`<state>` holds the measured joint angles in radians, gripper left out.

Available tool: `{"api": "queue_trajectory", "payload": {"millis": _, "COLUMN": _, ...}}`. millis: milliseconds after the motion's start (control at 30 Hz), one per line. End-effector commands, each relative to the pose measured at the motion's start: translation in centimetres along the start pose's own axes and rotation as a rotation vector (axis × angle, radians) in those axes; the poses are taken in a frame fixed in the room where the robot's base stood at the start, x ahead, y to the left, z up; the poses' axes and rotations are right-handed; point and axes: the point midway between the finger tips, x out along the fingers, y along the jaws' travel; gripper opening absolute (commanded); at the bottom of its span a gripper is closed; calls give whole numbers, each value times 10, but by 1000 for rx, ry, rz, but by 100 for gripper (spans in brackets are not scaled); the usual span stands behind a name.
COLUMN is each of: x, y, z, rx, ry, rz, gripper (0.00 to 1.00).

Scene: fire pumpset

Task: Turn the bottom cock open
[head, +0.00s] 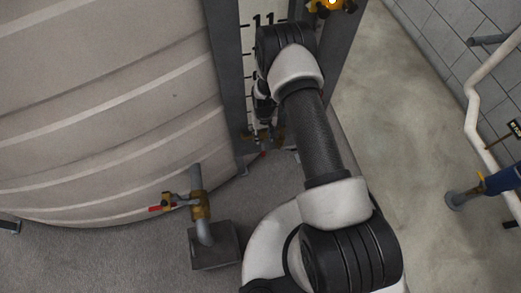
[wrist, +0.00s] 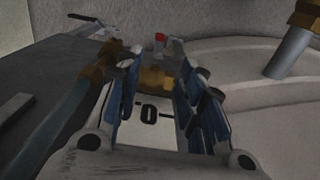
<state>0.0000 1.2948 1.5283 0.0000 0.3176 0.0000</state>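The bottom cock is a small brass fitting (wrist: 156,78) with a red-tipped lever (wrist: 160,38), low on the level gauge beside the tank. In the wrist view it lies between the far ends of my gripper's blue fingers, below the lever tip. My gripper (wrist: 158,70) is open, with a clear gap between the fingers; I cannot tell whether either finger touches the cock. In the head view the brass cock (head: 262,136) is small and partly hidden by my arm, with a red tip just below it.
The large beige tank (head: 100,110) fills the left. A brass valve (head: 200,206) with a red handle sits on its outlet pipe. The gauge plate (wrist: 146,113) marked 0 lies between grey posts (head: 228,80). Open floor (head: 395,140) lies to the right, before wall pipes (head: 474,110).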

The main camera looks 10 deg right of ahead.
Motion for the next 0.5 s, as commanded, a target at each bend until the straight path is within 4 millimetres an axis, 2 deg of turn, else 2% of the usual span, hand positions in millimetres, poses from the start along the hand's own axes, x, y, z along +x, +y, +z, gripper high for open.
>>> {"api": "queue_trajectory", "payload": {"millis": 500, "x": 114, "y": 0, "z": 1, "rx": 0, "ry": -2, "rz": 0, "gripper": 36}}
